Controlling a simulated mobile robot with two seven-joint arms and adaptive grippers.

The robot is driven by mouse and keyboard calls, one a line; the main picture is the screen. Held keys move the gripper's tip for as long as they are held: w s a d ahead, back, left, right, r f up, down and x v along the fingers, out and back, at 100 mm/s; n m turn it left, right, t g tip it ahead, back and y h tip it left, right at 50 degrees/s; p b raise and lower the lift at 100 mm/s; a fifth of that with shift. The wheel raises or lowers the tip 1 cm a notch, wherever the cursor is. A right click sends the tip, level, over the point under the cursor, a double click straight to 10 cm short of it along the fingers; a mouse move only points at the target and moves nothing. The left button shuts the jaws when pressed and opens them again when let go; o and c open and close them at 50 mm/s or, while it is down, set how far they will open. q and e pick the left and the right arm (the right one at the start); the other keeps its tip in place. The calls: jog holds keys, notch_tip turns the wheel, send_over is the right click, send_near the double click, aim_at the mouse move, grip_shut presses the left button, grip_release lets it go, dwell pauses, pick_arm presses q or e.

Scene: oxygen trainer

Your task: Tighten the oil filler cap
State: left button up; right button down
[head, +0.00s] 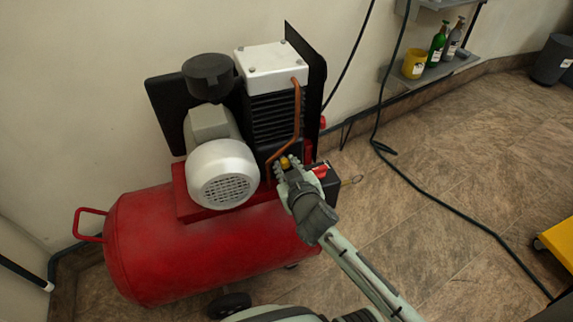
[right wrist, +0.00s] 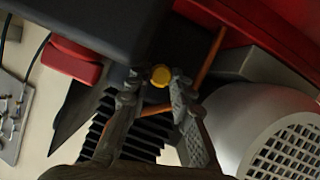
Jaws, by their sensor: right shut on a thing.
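The yellow oil filler cap (head: 285,162) sits on the red air compressor (head: 160,240), at the foot of the black finned pump block and beside the copper pipe. My right gripper (head: 287,168) reaches it from the lower right and is shut on it. In the right wrist view the cap (right wrist: 160,76) shows between the two fingertips (right wrist: 156,88). The fingers hide part of its sides, so I cannot tell how far it is screwed in. My left gripper is in neither view.
The silver motor (head: 222,174) is left of my right gripper, and the copper pipe (head: 297,110) runs close above it. A dark box with a red switch (head: 320,171) is just right.

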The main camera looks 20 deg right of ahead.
jog(key=shift+w+r, duration=0.1)
jog(key=c, duration=1.3)
grip_release()
jog(key=shift+c, duration=0.2)
jog(key=shift+s, duration=0.4)
jog(key=v, duration=1.1)
jog(key=shift+s, duration=0.2)
